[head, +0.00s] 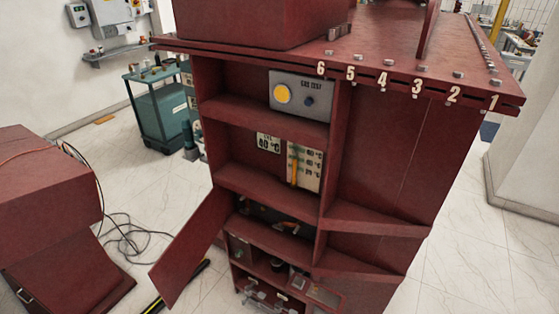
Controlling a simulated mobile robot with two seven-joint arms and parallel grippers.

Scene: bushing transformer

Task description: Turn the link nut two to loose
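A dark red transformer cabinet (375,150) stands in the middle of the head view. The numbers 6 to 1 run left to right along its top edge. A small grey bolt head (457,75) sits on the rim just above the number 2 (452,97). Neither of my grippers is in view.
A red door (192,246) hangs open at the cabinet's lower left. A gas relay panel (302,93) and gauges (303,167) fill the upper shelves. A red box (45,205) with cables stands left. A teal cart (160,110) is behind. Floor is clear at right.

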